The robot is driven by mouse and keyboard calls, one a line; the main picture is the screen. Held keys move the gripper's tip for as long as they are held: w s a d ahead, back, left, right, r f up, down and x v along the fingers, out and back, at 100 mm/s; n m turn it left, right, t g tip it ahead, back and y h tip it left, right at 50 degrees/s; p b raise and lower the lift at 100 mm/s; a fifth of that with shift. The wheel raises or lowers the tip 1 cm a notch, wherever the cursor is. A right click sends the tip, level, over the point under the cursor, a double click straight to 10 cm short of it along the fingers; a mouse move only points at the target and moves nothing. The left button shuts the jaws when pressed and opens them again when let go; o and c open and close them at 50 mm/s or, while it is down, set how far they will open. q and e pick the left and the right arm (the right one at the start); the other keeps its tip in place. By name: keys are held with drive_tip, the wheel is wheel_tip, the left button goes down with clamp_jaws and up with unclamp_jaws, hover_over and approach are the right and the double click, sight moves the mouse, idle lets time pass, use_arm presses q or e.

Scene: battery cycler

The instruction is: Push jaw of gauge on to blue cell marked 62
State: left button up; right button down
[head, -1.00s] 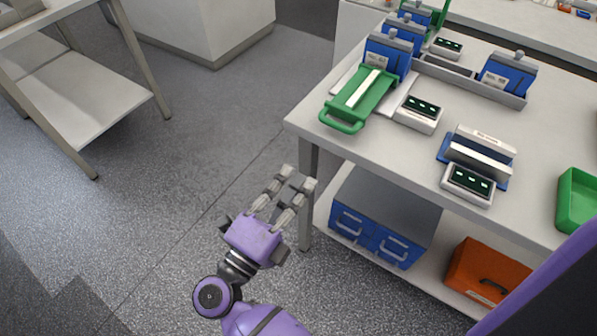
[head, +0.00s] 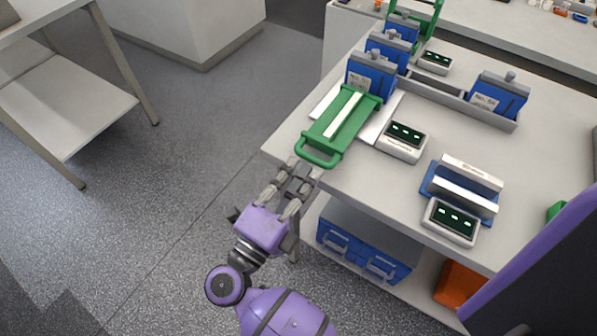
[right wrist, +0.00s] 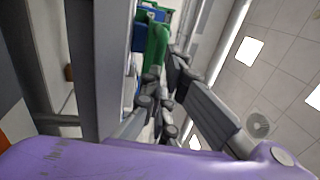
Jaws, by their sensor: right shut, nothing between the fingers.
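A green sliding piece with a loop handle and a white strip (head: 344,118), which looks like the gauge jaw, lies at the table's near left corner. Its far end is close to a blue cell (head: 369,78); I cannot tell whether they touch. That cell has a white label whose number is too small to read surely. My right gripper (head: 298,172) is shut and empty, just in front of the handle, by the table edge. The right wrist view shows green (right wrist: 156,46) and blue (right wrist: 139,40) parts beyond the fingers. My left gripper is not in view.
A small display box (head: 402,142) stands right of the green piece. More blue cells stand behind, and another (head: 497,97) sits in a grey tray at the right. A blue holder (head: 463,187) with a display (head: 451,222) is at the front right. Blue drawers (head: 362,250) are below.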

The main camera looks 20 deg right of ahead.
sight(311, 160)
drive_tip(key=shift+w+d+r, duration=0.1)
drive_tip(key=shift+d, duration=0.05)
idle(0.3)
drive_tip(key=x, duration=0.2)
drive_tip(key=shift+w+d, duration=0.25)
drive_tip(key=shift+d, duration=0.1)
drive_tip(key=shift+w+d, duration=0.15)
drive_tip(key=shift+f, duration=0.25)
